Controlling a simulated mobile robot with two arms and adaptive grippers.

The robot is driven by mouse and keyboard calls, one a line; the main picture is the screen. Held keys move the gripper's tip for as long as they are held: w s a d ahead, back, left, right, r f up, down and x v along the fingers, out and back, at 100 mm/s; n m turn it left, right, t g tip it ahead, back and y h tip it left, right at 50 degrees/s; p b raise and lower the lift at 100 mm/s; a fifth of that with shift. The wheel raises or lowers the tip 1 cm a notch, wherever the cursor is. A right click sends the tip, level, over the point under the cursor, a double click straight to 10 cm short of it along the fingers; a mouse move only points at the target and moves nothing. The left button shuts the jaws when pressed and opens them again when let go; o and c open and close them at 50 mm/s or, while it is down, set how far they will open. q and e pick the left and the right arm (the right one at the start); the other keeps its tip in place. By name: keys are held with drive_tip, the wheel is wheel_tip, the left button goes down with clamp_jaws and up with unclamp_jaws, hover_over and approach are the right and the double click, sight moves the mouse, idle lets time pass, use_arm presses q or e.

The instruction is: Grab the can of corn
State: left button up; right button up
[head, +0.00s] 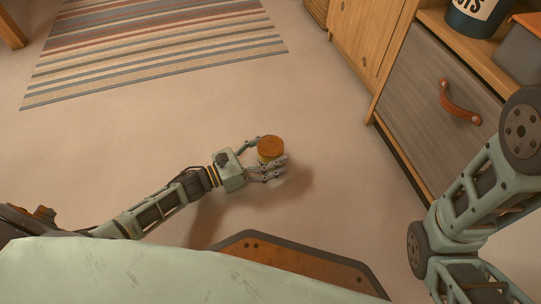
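The can of corn (270,149), a short round can with an orange-brown top and a yellowish side, is near the middle of the head view. My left gripper (266,157) reaches in from the left, with its fingers around the can on two sides, and looks shut on it. A shadow falls on the floor below and to the right, so the can and gripper appear to be above the floor. The can's lower side is partly hidden by the fingers. Links of my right arm show at the right edge, but its gripper is out of view.
A wooden cabinet with a grey drawer front (437,100) and a leather pull (460,103) stands at the right. A dark pot (474,18) and a grey box (521,52) are on its shelf. A striped rug (150,45) lies at the upper left. The floor between is clear.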

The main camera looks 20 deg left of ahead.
use_arm(q)
drive_tip(key=c, duration=1.3)
drive_tip(key=shift+r, duration=0.1)
drive_tip(key=shift+r, duration=0.15)
